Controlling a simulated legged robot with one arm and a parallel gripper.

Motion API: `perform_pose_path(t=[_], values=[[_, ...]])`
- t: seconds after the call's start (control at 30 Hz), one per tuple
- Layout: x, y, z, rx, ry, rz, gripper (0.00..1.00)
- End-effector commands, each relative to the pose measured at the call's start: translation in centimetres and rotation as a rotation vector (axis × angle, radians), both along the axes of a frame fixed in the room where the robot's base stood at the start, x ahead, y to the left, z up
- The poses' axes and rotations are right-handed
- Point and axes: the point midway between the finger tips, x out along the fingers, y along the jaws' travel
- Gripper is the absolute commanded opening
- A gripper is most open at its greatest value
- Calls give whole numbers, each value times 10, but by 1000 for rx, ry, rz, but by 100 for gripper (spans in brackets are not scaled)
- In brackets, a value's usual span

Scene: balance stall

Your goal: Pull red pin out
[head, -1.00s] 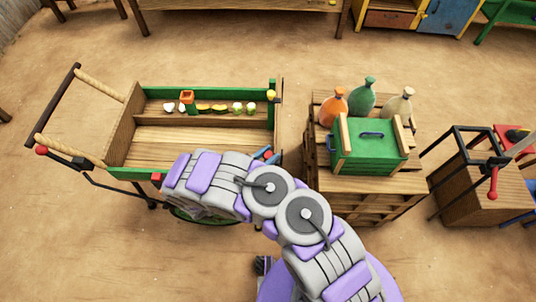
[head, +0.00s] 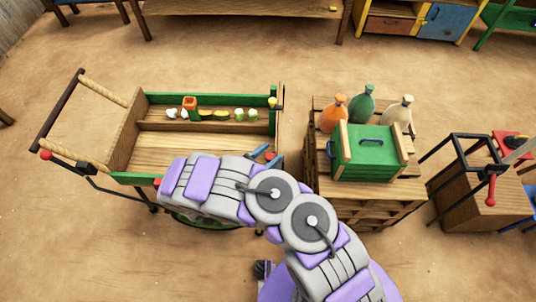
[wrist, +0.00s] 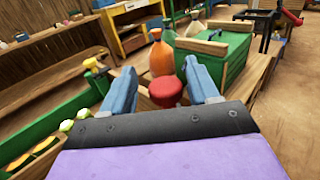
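A red pin with a round, knob-like head (wrist: 166,93) stands between my gripper's fingers in the wrist view, with a gap on each side. In the head view a bit of red (head: 270,155) shows by the fingertips at the cart's right end. My gripper (wrist: 160,85) has two blue fingers, spread apart and empty. In the head view my gripper (head: 265,155) is mostly hidden behind my arm. The pin's lower part is hidden. The wooden cart (head: 165,152) has green side boards and is partly covered by my arm.
A green box (head: 365,160) and several bottles (head: 362,104) stand on a wooden crate stack (head: 350,212) right of the cart. A stand with a red handle (head: 491,190) is farther right. Vegetables (head: 215,114) lie along the cart's back shelf.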

Motion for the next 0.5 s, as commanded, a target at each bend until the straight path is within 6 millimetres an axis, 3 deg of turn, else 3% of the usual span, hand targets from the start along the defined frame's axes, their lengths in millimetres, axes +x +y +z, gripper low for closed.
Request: perform_pose_path(t=[0.27, 0.5], values=[[-9, 9, 0, 1, 1, 0, 60], [-42, 47, -1, 5, 3, 3, 60]])
